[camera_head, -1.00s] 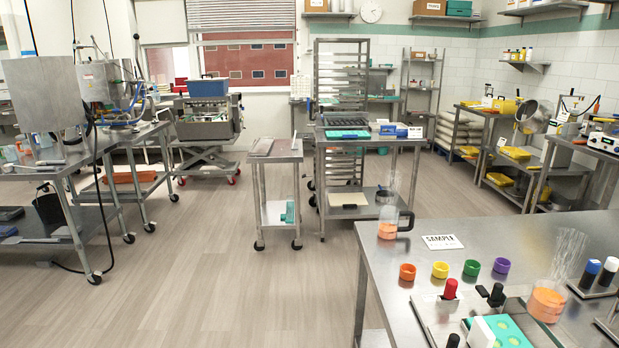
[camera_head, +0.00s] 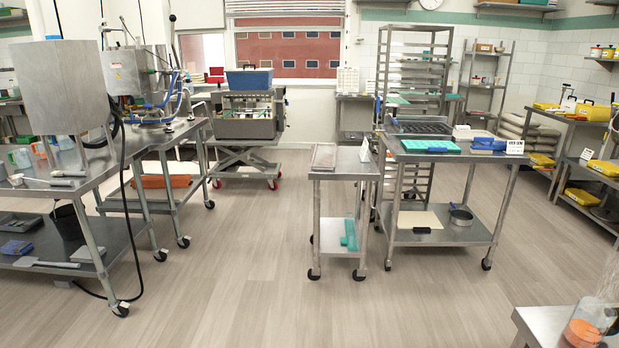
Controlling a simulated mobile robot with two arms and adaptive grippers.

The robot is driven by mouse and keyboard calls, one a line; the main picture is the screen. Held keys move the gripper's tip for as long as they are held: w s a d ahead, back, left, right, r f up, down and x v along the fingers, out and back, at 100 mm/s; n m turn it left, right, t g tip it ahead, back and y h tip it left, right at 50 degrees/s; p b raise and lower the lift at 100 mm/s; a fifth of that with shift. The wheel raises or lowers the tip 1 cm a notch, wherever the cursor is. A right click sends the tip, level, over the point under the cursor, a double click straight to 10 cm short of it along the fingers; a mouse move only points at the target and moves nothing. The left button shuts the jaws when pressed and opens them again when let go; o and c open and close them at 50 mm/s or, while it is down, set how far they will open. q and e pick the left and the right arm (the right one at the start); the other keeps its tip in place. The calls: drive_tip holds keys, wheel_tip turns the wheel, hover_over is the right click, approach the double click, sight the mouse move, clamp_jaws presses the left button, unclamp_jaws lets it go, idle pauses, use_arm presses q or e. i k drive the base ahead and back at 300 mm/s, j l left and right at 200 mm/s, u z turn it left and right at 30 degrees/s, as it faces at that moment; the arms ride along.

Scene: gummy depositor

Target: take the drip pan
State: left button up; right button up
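I cannot tell for sure which thing is the drip pan. A flat, shallow grey metal pan (camera_head: 325,156) lies on the top of the small steel cart (camera_head: 342,173) in the middle of the room. An orange tray (camera_head: 161,181) rests on the lower shelf of the steel table (camera_head: 176,136) at the left. Neither of my grippers shows in the head view.
Open floor (camera_head: 260,240) lies ahead of the small cart. A wider steel table (camera_head: 452,157) with trays and a blue box stands right of it. A black hose hangs by the left table (camera_head: 95,185). A table corner (camera_head: 545,325) shows at lower right.

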sight(324, 156)
drive_tip(key=i+z, duration=0.1)
drive_tip(key=i, duration=1.8)
drive_tip(key=j, duration=0.1)
